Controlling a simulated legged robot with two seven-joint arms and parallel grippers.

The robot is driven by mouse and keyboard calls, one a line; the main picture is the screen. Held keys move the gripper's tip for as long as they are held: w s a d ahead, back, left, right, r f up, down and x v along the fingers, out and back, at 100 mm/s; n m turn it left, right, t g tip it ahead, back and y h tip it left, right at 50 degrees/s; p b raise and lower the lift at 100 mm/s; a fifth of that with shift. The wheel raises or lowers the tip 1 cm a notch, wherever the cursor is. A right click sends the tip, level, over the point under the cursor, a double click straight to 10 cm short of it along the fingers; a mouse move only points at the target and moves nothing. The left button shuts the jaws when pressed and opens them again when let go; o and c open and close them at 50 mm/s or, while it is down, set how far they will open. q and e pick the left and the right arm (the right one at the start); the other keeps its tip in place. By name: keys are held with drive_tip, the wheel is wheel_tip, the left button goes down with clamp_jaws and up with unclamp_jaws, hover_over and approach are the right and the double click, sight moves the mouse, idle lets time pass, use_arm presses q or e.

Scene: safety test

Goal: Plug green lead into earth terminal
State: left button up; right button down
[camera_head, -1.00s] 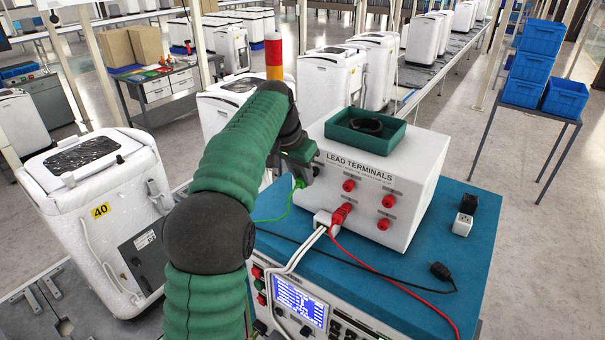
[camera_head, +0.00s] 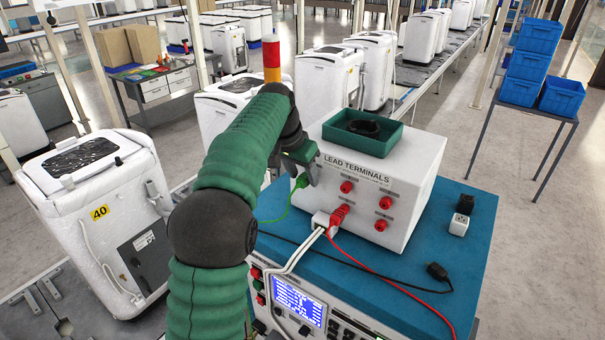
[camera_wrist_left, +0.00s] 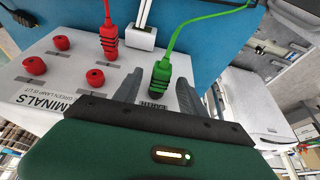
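The green lead's plug (camera_wrist_left: 160,78) stands at the white LEAD TERMINALS box (camera_head: 410,215), by a label that seems to read EARTH. Its tip meets the panel in the wrist view; how deeply it is seated is hidden. The green lead (camera_head: 275,217) trails from it over the blue top. My left gripper (camera_head: 308,178) is at the box's left front. In the wrist view the fingers of my left gripper (camera_wrist_left: 158,95) stand apart on either side of the plug, with gaps showing. My right gripper is not in view.
A red plug (camera_head: 339,214) sits at the box beside several red terminals (camera_head: 381,225). A green tray (camera_head: 386,142) with a dark ring lies on the box. A black lead (camera_head: 380,278) and a white block (camera_head: 459,225) lie on the blue top (camera_head: 440,255). An instrument with a lit screen (camera_head: 299,301) is in front.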

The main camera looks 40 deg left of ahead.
use_arm(q)
drive_tip(key=v, duration=1.6)
drive_tip(key=shift+r, duration=0.3)
drive_tip(key=shift+f, duration=0.1)
